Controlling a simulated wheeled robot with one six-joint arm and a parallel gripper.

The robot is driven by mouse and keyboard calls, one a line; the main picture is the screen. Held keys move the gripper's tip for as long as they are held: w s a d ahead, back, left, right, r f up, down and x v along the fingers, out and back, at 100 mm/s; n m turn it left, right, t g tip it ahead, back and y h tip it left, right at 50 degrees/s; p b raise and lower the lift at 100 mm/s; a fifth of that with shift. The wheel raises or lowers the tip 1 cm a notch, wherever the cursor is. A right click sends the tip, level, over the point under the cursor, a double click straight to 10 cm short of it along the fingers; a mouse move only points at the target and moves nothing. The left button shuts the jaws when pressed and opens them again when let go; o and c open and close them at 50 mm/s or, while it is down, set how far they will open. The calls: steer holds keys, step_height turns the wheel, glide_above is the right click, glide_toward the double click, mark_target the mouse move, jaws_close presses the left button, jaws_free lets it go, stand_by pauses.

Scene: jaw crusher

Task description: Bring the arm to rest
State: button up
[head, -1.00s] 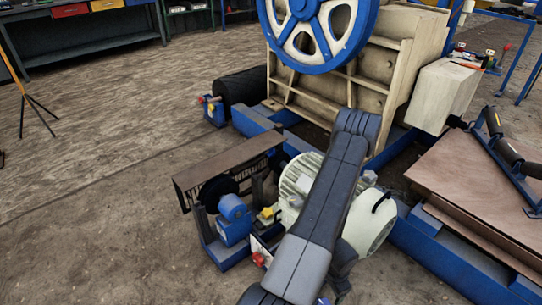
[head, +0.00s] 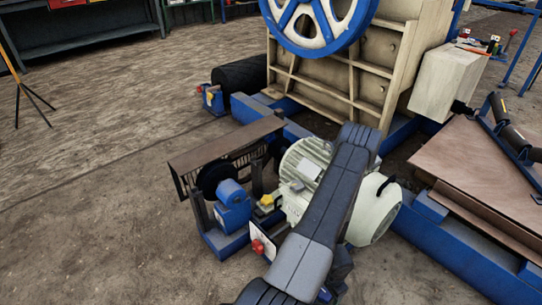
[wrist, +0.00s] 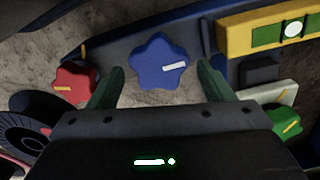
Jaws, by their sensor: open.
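My gripper (wrist: 158,84) shows in the wrist view with its two dark green fingers apart. A blue star-shaped knob (wrist: 158,52) appears between and beyond the fingertips, with no finger seen closed on it. A red knob (wrist: 74,80) is to the left of the left finger. A green knob (wrist: 284,122) is to the right of the right finger. In the head view my arm is folded in front of the pale motor (head: 304,172) and hides part of it. The gripper itself is hidden there.
The crusher body (head: 330,85) with its blue flywheel (head: 317,18) stands behind the arm. A belt guard (head: 225,145) and a blue frame lie left of the motor. A brown plate (head: 475,165) is at right. Open floor (head: 90,220) lies at left.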

steer(key=n, duration=0.5)
steer(key=shift+w+a+r+n+p, duration=0.1)
steer(key=shift+n+p, duration=0.2)
steer(key=shift+p, duration=0.05)
steer(key=n+p, duration=0.1)
steer(key=n, duration=0.4)
steer(key=shift+a+p, duration=0.2)
steer(key=shift+p, duration=0.2)
step_height(320, 180, up, 7)
steer(key=p, duration=0.2)
steer(key=shift+w+p, duration=0.1)
steer(key=shift+p, duration=0.25)
